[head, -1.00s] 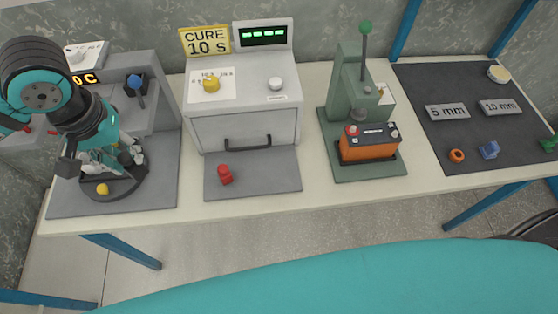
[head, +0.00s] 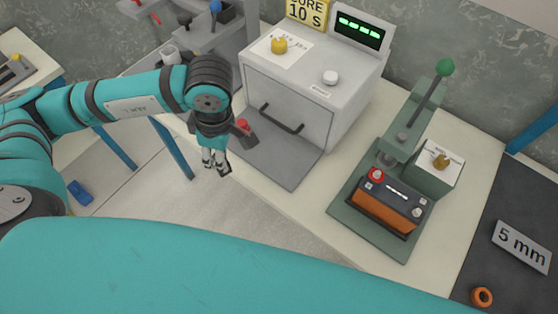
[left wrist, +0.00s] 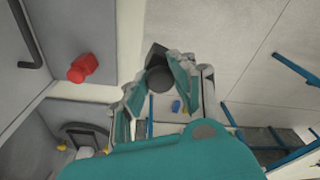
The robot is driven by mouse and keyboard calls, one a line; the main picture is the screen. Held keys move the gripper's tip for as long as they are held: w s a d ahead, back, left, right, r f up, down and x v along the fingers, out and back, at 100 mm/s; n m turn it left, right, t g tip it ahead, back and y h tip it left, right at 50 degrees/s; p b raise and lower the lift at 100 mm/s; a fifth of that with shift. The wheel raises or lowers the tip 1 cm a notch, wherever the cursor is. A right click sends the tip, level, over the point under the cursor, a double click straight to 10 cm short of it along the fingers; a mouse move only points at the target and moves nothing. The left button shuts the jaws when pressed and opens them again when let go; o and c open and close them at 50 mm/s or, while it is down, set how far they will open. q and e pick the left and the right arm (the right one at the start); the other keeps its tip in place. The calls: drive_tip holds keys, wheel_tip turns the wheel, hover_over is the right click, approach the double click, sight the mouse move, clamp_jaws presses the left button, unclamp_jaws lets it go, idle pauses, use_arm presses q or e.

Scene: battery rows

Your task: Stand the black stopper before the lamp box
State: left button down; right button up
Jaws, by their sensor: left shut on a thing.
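My left gripper (head: 215,166) hangs in front of the grey mat's left edge in the head view, over the floor side. In the left wrist view its fingers (left wrist: 165,92) are shut on the black stopper (left wrist: 160,79), which shows a dark round end and a square part. In the head view the stopper is mostly hidden by the fingers. The lamp box (head: 290,100) is a pale box with a dark handle and a green-lit display. A red stopper (left wrist: 83,68) stands on the mat before it and is partly hidden in the head view (head: 242,125). My right gripper is out of view.
The grey mat (head: 282,165) before the lamp box has bare room right of the red stopper. A green press (head: 405,140) with an orange and black battery (head: 388,205) stands to the right. An orange ring (head: 482,297) lies on the dark mat.

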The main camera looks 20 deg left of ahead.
use_arm(q)
drive_tip(key=f+n, duration=0.1)
drive_tip(key=s+a+f+n, duration=0.1)
drive_tip(key=n, duration=0.1)
drive_tip(key=shift+s, duration=0.15)
drive_tip(key=shift+d+f, duration=0.1)
drive_tip(key=shift+d, duration=0.15)
drive_tip(key=shift+n, duration=0.3)
drive_tip(key=w+d+f+p, duration=0.1)
drive_tip(key=w+d+p, duration=0.1)
drive_tip(key=w+d, duration=0.1)
drive_tip(key=w+d+f+p, duration=0.1)
drive_tip(key=w+d+p, duration=0.1)
drive_tip(key=w, duration=0.3)
drive_tip(key=w+d+f+p, duration=0.2)
drive_tip(key=w+d, duration=0.2)
drive_tip(key=d, duration=0.1)
drive_tip(key=shift+d, duration=0.1)
drive_tip(key=shift+f+p, duration=0.3)
drive_tip(key=shift+f, duration=0.4)
drive_tip(key=c, duration=1.1)
unclamp_jaws()
